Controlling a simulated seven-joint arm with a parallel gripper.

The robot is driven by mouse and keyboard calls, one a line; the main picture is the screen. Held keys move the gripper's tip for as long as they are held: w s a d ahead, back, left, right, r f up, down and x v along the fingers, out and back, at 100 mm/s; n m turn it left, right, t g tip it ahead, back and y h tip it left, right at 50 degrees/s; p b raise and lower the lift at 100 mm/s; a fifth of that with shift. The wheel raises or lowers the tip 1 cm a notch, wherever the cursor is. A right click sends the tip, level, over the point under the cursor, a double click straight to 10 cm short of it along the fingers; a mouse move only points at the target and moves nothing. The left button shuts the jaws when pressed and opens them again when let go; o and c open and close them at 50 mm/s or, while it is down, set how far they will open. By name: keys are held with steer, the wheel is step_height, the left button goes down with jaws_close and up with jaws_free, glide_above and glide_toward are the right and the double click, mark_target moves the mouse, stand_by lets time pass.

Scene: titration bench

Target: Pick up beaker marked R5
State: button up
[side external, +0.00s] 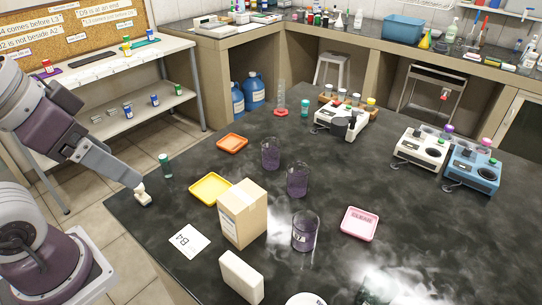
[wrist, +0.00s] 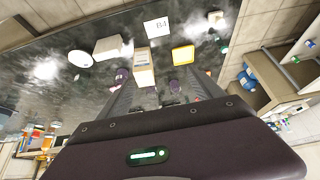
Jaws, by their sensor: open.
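Three clear beakers with a purple tint stand upright on the black bench in the side view: a back one (side external: 270,154), a middle one (side external: 297,180) and a front one (side external: 305,232). The front one carries a small white label; I cannot read R5 on any of them. The wrist view shows a labelled beaker (wrist: 121,78) and another purple one (wrist: 177,87), partly hidden by my fingers. My gripper (side external: 132,181) is at the left end of the bench, apart from the beakers. In the wrist view my gripper (wrist: 153,92) is open, with nothing seen held.
A cardboard box (side external: 243,213) stands left of the front beaker. Around it are a yellow tray (side external: 211,188), an orange tray (side external: 232,143), a pink tray (side external: 360,223), a card (side external: 188,241) and a white block (side external: 241,277). Instruments (side external: 473,170) stand at the right.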

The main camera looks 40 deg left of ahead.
mark_target(280, 146)
step_height(280, 146, up, 6)
steer(key=w, duration=0.1)
steer(key=w+a+r+n+t+y, duration=0.15)
steer(key=w+a+r+t, duration=0.35)
steer(key=w, duration=0.7)
steer(key=w+a+r+m+t+y, duration=0.15)
steer(key=w+a+r+y, duration=0.35)
steer(key=w, duration=0.7)
steer(key=w+m+t+h, duration=0.25)
steer(key=w+h, duration=0.35)
steer(key=w, duration=0.3)
steer(key=w+d+f+m+g+h, duration=0.3)
steer(key=d+f+m+h, duration=0.15)
steer(key=f+h, duration=0.5)
steer(key=shift+y, duration=0.9)
steer(key=f, duration=2.7)
steer(key=shift+d, duration=0.3)
steer(key=x, duration=0.7)
steer(key=shift+w+d+f, duration=0.1)
steer(key=shift+d+f, duration=0.1)
steer(key=shift+f, duration=0.05)
steer(key=c, duration=1.5)
